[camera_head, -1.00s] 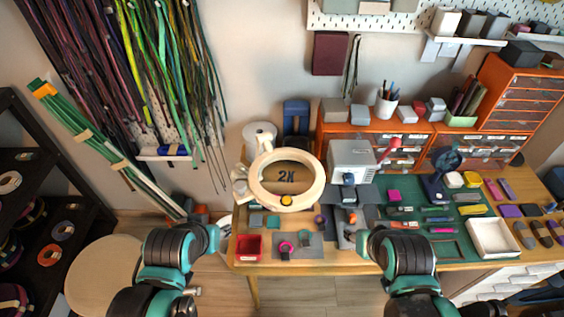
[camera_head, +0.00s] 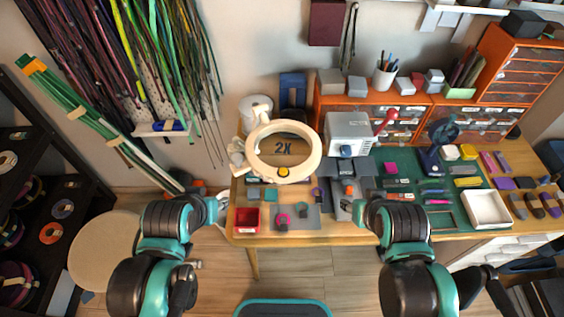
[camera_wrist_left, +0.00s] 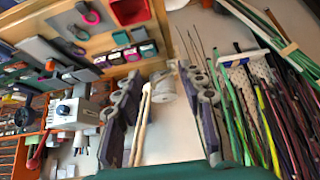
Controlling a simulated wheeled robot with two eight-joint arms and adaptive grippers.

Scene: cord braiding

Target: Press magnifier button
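The magnifier (camera_head: 312,171) is a cream ring with a lens marked "2X", raised over the left part of the workbench. Its round yellow-orange button (camera_head: 284,171) sits at the front of the ring. My left gripper (camera_head: 222,206) is left of and in front of the magnifier, apart from it. The left wrist view shows its two fingers (camera_wrist_left: 165,105) spread with nothing held; a cream strip (camera_wrist_left: 143,120), apparently part of the magnifier, appears in the gap beyond. My right gripper (camera_head: 352,206) is near the bench's front edge, right of the magnifier; its fingers are too small to read.
A red tray (camera_head: 246,221) and a grey mat (camera_head: 300,224) with small tools lie near the front edge. A grey machine with a red-knobbed lever (camera_head: 347,134) stands right of the magnifier. Cords hang on the wall at left. A round stool (camera_head: 100,250) stands at lower left.

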